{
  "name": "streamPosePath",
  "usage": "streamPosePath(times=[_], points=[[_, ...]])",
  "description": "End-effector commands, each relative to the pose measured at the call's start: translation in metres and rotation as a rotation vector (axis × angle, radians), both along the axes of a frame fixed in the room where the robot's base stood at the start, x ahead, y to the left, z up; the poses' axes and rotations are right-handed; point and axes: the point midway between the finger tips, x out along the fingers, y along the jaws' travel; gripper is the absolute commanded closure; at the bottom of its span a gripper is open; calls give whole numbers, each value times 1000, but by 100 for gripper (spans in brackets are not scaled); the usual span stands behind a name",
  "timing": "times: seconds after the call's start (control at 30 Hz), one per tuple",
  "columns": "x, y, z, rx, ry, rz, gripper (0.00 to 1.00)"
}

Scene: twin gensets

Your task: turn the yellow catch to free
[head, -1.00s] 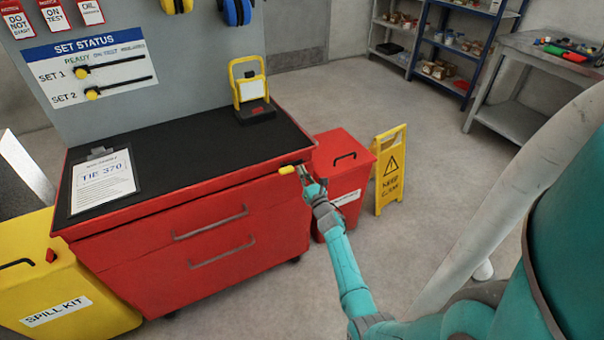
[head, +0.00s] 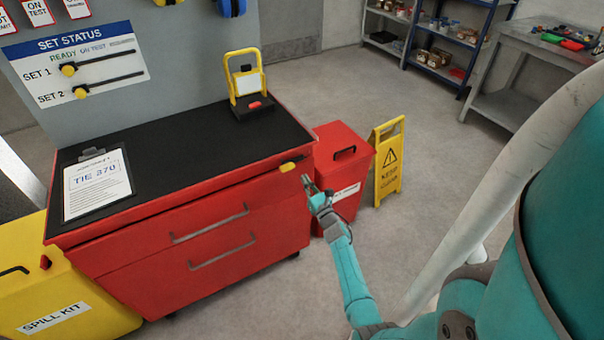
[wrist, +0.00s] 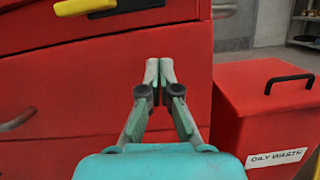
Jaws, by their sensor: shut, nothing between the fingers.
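The yellow catch (head: 288,167) sits at the top right of the red cabinet's front, just under the worktop edge. Its yellow end points left and a dark part extends to the right. In the wrist view the catch (wrist: 85,7) is at the top left, partly cut off by the frame edge. My gripper (head: 306,181) is just right of and below the catch, apart from it. In the wrist view my gripper (wrist: 159,70) has its fingertips together, empty, in front of the red drawer face.
A red oily waste bin (head: 340,162) stands close to the right of the cabinet (head: 180,268). A yellow floor sign (head: 388,165) stands beyond it. A yellow lamp (head: 247,85) and a clipboard (head: 97,185) are on the black worktop. Open floor lies to the right.

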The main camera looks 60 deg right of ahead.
Motion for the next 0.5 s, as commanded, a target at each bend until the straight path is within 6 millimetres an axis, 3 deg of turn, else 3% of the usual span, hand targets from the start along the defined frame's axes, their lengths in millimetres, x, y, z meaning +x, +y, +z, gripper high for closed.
streamPosePath(times=[0.5], points=[[-60,35,-17,0,0,-1,100]])
